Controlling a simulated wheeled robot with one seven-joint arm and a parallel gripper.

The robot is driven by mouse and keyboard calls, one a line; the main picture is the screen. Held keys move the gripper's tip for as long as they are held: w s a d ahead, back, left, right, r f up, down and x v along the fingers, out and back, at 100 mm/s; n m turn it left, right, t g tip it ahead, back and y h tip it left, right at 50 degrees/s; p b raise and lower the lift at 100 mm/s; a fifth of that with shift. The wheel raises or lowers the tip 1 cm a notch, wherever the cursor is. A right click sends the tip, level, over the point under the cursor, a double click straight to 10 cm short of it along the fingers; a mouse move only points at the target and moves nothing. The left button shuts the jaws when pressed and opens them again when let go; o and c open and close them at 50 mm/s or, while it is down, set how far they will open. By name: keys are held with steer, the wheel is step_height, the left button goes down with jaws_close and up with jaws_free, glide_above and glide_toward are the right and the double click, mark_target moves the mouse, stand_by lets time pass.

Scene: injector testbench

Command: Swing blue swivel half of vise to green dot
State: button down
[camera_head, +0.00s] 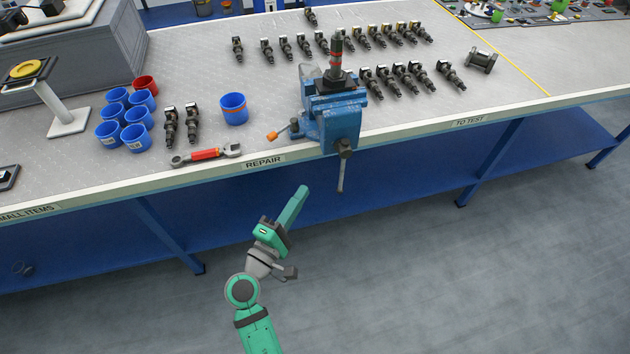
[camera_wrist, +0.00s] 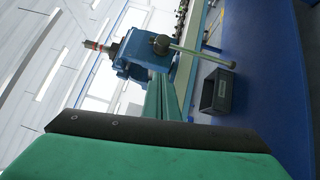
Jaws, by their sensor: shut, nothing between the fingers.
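I cannot make out a green dot. My gripper (camera_head: 303,191) is shut and empty, in front of and below the bench edge, apart from the vise. In the wrist view the vise (camera_wrist: 136,62) lies beyond my green fingertips (camera_wrist: 160,82), its bar (camera_wrist: 205,55) pointing right.
A red-handled wrench (camera_head: 205,155) lies left of the vise, near a blue cup (camera_head: 234,110) and several other cups. A dark bin (camera_wrist: 217,91) shows in the wrist view. Floor before the bench is clear.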

steer(key=s+d+x, duration=0.1)
steer(key=d+x, duration=0.1)
steer(key=x, duration=1)
steer(key=shift+s+d+r, duration=0.15)
steer(key=shift+d+r, duration=0.05)
steer(key=shift+d, duration=0.05)
steer(key=shift+a, duration=0.1)
